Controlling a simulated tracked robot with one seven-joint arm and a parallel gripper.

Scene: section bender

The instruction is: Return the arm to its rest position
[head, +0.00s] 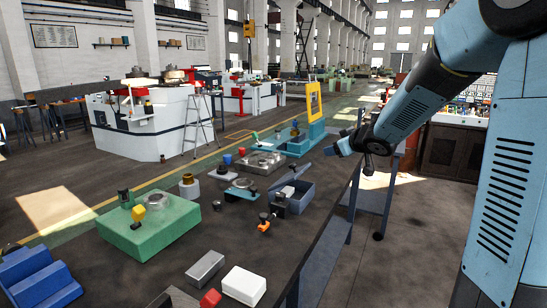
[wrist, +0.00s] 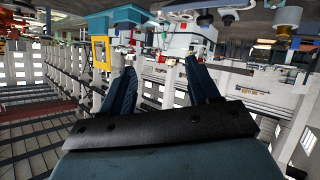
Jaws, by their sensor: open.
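My blue arm (head: 412,105) reaches in from the right of the head view, bent over the bench's right edge. My gripper (head: 338,147) is at its end, small and partly hidden behind the wrist, pointing left above the floor and clear of the things on the bench. In the wrist view my gripper (wrist: 160,63) shows two dark blue fingers spread apart with nothing between them. The wrist picture looks upside down, with the hall's windows and roof beams low in it.
The bench holds a green block fixture (head: 150,228), a blue-grey open box (head: 292,196), an orange-handled tool (head: 265,222), a white block (head: 243,285) and a blue stepped block (head: 38,277). A teal machine with a yellow frame (head: 314,100) stands beyond.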

